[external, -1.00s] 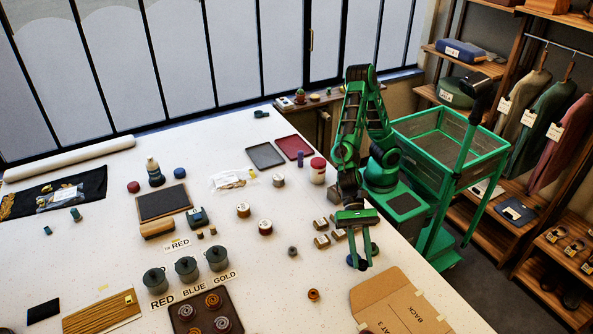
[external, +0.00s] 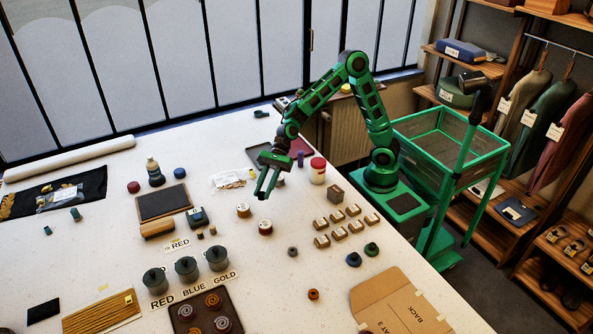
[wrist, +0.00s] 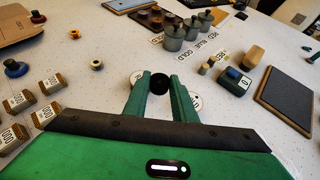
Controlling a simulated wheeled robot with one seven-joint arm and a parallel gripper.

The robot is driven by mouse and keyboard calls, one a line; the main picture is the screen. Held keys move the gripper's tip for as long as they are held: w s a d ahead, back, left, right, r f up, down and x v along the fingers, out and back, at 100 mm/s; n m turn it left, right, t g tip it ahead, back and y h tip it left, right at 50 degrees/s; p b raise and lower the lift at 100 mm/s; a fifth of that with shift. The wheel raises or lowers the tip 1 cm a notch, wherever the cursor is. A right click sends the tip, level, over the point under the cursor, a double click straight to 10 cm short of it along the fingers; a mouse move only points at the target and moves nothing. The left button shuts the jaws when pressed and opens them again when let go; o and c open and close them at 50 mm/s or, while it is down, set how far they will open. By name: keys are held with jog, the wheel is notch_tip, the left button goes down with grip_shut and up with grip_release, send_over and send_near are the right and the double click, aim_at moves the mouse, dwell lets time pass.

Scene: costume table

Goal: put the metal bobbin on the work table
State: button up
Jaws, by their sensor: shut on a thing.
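My gripper (external: 265,194) is over the back middle of the white work table (external: 330,285), its fingers pointing down and forward. In the wrist view, my gripper's fingers (wrist: 160,80) are shut on a small dark round thing (wrist: 157,84). Its end is black, and I cannot tell from its look whether it is the metal bobbin. A small grey ring-like piece (external: 292,251) lies on the table, apart from my gripper; it also shows in the wrist view (wrist: 96,65). The gap between the held thing and the table is hard to judge.
Two spools with pale tops (external: 243,210) (external: 265,228) stand close to my gripper. Several labelled small blocks (external: 338,233) and two dark knobs (external: 354,260) lie at the right. Lidded pots (external: 186,268) stand at the front left. Bare table lies around the grey ring.

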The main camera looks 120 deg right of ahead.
jog(key=s+d+m+t+h, duration=0.1)
jog(key=d+m, duration=0.1)
jog(key=d, duration=1)
jog(key=m+t+h, duration=0.2)
jog(key=m+h, duration=0.3)
jog(key=h, duration=0.1)
send_over(262, 131)
notch_tip(262, 131, down, 6)
jog(key=shift+s+a+r, duration=0.1)
jog(key=shift+a, duration=0.05)
jog(key=shift+f, duration=2.05)
jog(key=shift+f, duration=0.1)
jog(key=o, duration=1)
